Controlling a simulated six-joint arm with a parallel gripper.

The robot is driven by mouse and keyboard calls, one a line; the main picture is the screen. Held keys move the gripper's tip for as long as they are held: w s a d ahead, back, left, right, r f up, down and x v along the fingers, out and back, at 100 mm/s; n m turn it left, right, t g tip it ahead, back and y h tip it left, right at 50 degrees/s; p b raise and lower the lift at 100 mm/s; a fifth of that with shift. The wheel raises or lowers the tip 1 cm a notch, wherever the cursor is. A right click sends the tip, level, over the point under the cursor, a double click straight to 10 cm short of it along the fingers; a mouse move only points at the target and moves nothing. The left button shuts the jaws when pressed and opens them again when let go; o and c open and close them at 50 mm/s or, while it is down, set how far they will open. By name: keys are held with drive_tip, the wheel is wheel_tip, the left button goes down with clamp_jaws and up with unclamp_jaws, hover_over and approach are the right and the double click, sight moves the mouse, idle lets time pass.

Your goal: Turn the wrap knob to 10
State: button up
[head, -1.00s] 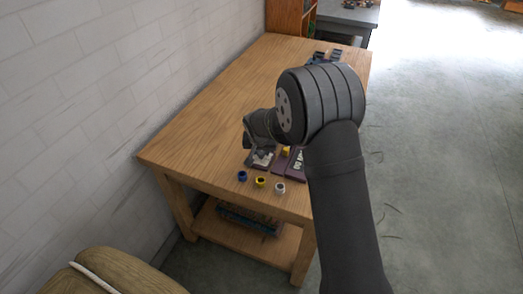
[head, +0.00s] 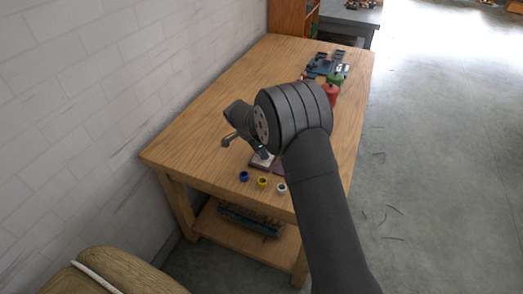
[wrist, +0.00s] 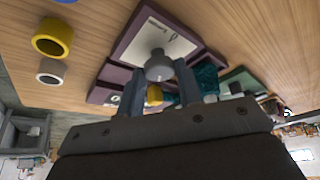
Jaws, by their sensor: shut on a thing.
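The wrap knob (wrist: 159,67) is a grey round knob on a white dial plate (wrist: 142,40), set in a dark purple box (wrist: 122,46). In the wrist view my gripper (wrist: 160,76) has one finger on each side of the knob and is shut on it. The dial's markings are too small to read, so I cannot tell the knob's setting. In the head view the plate (head: 262,161) shows near the table's front end; my arm hides most of the box and the knob.
Blue (head: 244,176), yellow (head: 263,183) and white (head: 282,188) rings stand near the table's front edge. A red item (head: 331,96) and a green item (head: 335,78) stand farther back on the right. The table's left side (head: 205,125) is clear.

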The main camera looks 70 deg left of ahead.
drive_tip(key=m+h, duration=0.1)
drive_tip(key=m, duration=0.2)
drive_tip(key=m+h, duration=0.1)
drive_tip(key=m, duration=0.1)
drive_tip(key=shift+a+m+g, duration=0.2)
drive_tip(key=shift+m+g, duration=0.1)
drive_tip(key=shift+m, duration=0.1)
idle(0.4)
drive_tip(key=o, duration=0.9)
drive_tip(key=shift+o, duration=0.2)
drive_tip(key=shift+r, duration=0.1)
drive_tip(key=v, duration=1.7)
drive_tip(key=shift+s+a, duration=0.15)
drive_tip(key=shift+a, duration=0.2)
